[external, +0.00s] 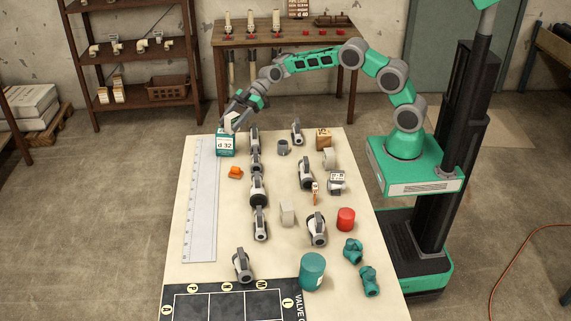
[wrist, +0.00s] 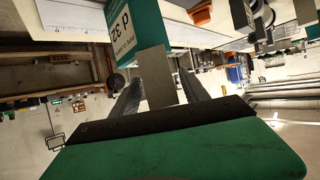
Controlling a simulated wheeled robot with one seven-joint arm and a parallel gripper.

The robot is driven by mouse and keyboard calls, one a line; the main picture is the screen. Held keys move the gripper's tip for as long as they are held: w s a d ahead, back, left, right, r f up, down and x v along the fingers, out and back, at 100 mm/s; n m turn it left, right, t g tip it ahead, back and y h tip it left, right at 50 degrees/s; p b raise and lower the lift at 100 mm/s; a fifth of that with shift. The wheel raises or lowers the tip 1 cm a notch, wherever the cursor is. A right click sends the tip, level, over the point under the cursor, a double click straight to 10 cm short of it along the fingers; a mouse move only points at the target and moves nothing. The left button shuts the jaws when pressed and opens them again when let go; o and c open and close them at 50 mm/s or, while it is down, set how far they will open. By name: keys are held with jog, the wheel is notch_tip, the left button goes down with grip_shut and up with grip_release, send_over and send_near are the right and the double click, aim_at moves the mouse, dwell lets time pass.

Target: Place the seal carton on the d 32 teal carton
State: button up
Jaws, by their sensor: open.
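The d 32 teal carton (external: 225,146) stands at the far left corner of the table, its white label facing the camera. It also shows in the wrist view (wrist: 148,22). A small pale carton, which looks like the seal carton (external: 230,121), is at the top of the teal carton, partly hidden by my gripper (external: 238,108). In the wrist view the pale carton (wrist: 157,80) lies between my two fingers, against the teal carton. My gripper (wrist: 160,92) is open around it. I cannot tell whether the pale carton sits fully flat.
A long ruler (external: 201,200) lies along the left edge. An orange piece (external: 235,172) and a row of grey valves (external: 258,188) are nearby. A red cylinder (external: 346,219) and a teal cylinder (external: 313,271) stand nearer the front. A dark marked board (external: 230,304) lies at the front.

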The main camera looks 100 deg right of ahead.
jog(key=shift+r+p, duration=0.4)
jog(key=v, duration=1.2)
jog(key=shift+b, duration=0.4)
jog(key=shift+r, duration=0.1)
